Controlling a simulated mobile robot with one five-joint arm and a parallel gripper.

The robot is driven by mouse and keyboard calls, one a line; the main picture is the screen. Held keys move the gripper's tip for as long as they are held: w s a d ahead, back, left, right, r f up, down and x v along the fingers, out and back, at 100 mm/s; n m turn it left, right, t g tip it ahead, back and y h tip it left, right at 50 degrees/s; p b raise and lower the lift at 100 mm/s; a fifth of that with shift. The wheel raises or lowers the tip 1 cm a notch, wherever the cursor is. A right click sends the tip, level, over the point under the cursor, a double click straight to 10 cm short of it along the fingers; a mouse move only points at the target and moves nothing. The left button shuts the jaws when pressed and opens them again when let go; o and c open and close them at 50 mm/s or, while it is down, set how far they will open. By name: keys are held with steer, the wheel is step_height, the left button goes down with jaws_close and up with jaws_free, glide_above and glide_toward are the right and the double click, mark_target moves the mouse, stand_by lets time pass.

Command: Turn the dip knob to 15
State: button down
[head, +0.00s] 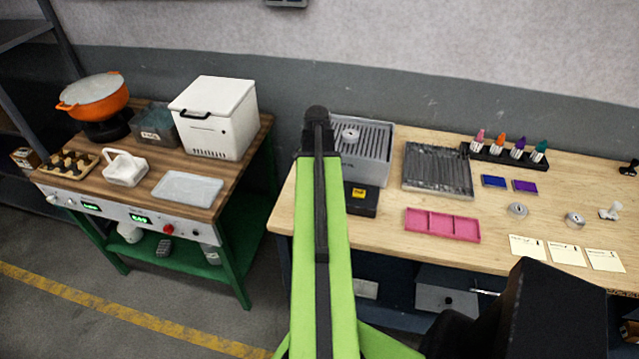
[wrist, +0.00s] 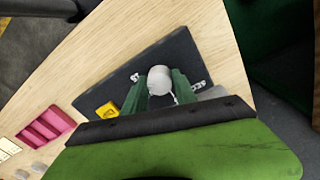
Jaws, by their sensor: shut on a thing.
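The dip knob (wrist: 160,77) is a pale round knob on a dark box (wrist: 124,77) in the wrist view. My gripper (wrist: 157,88) has its green fingers on both sides of the knob and is shut on it. A yellow piece (wrist: 107,110) sits on the same box. In the head view the dark box (head: 362,206) shows right of my green arm, which hides the knob and my gripper.
A slatted grey unit (head: 377,170) stands behind the box. A pink tray (head: 442,224), a dark grooved tray (head: 437,168), bottles in a black rack (head: 507,153) and paper cards (head: 566,251) lie to the right. Another bench (head: 225,180) with a white box (head: 215,117) stands left.

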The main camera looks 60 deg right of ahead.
steer(key=shift+s+d, duration=0.1)
stand_by(0.3)
steer(key=c, duration=1)
jaws_free()
steer(key=shift+r, duration=0.1)
step_height(320, 180, up, 17)
steer(key=p, duration=1.7)
steer(key=shift+w+r, duration=0.15)
steer(key=shift+w, duration=0.25)
